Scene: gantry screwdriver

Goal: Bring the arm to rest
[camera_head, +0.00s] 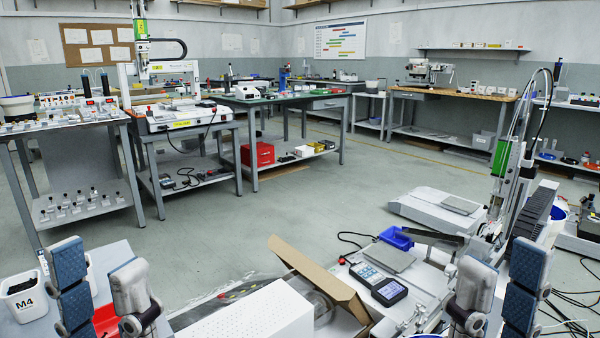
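My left gripper (97,252) points up at the lower left of the head view. Its blue-padded finger and grey finger stand apart, with nothing between them. My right gripper (503,256) points up at the lower right in a like pose. Its grey finger and blue-padded finger are also apart, and I see nothing held. Both grippers appear in front of the near benches, and most of both arms is outside the picture.
A white M4 cup (24,300) and a red tray (106,320) are near my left gripper. A cardboard box (320,275), a blue bin (396,238) and a screwdriver gantry (503,165) are nearer the right. The middle floor (290,215) is clear.

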